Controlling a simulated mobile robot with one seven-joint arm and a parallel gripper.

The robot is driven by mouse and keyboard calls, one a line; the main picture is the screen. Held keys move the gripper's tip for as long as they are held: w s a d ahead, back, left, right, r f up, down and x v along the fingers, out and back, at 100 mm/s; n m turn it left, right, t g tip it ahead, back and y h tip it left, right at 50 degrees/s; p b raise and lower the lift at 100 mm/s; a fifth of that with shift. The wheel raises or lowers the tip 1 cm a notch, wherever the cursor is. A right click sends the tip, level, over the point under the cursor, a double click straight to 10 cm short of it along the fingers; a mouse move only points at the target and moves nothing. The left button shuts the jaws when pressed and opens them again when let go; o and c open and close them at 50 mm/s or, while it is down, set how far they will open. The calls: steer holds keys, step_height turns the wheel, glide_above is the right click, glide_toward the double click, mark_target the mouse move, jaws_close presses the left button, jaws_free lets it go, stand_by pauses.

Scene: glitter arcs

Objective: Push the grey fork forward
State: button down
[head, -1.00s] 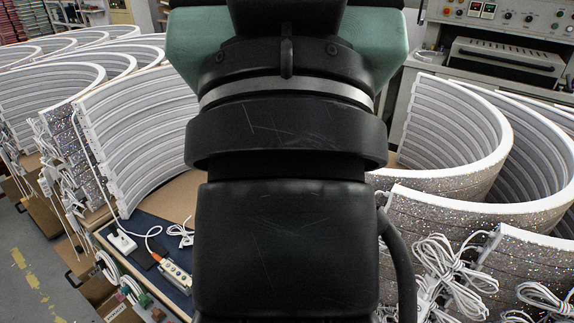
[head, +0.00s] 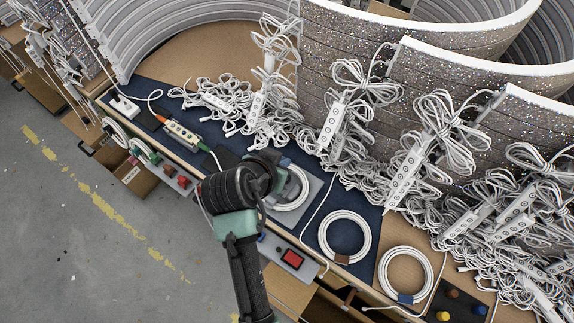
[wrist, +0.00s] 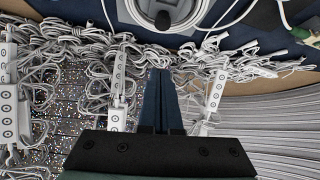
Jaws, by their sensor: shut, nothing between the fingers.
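I cannot make out a grey fork for certain in either view. A light grey plate (head: 309,195) lies on the dark blue mat (head: 355,205) beside my arm, with a white cable coil on it. My arm hides part of this area. In the wrist view, a grey surface (wrist: 140,14) and a small dark object (wrist: 162,20) show at the top edge, beyond my fingers. My gripper (wrist: 159,72) is shut and empty, its dark blue fingers together. In the head view my arm hides its fingertips.
White cable coils (head: 345,236) lie right of my arm. Tangled cables and power strips (head: 405,175) crowd the bench behind. Tall glittering curved panels (head: 350,60) stand beyond them. A red button (head: 292,258) is on the front edge. Open floor (head: 90,240) lies left.

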stand_by(0.3)
steer(key=x, duration=0.9)
steer(key=shift+w+d+f, duration=0.1)
steer(key=shift+w+f, duration=0.15)
steer(key=shift+w, duration=0.05)
steer(key=shift+s+a+f+p, duration=0.1)
steer(key=shift+s+a+p, duration=0.15)
steer(key=shift+s, duration=0.35)
steer(key=shift+s+a+f+p, duration=0.1)
steer(key=shift+s+a+p, duration=0.15)
steer(key=shift+s, duration=0.35)
steer(key=shift+s+a+f+p, duration=0.15)
steer(key=shift+s+a, duration=0.15)
steer(key=shift+s, duration=0.25)
steer(key=shift+s+a+p, duration=0.2)
steer(key=shift+s+a, duration=0.2)
steer(key=shift+s, duration=0.2)
steer(key=shift+s+a+p, duration=0.15)
steer(key=shift+s+a, duration=0.25)
steer(key=shift+s, duration=0.2)
steer(key=shift+s, duration=0.1)
steer(key=v, duration=1.3)
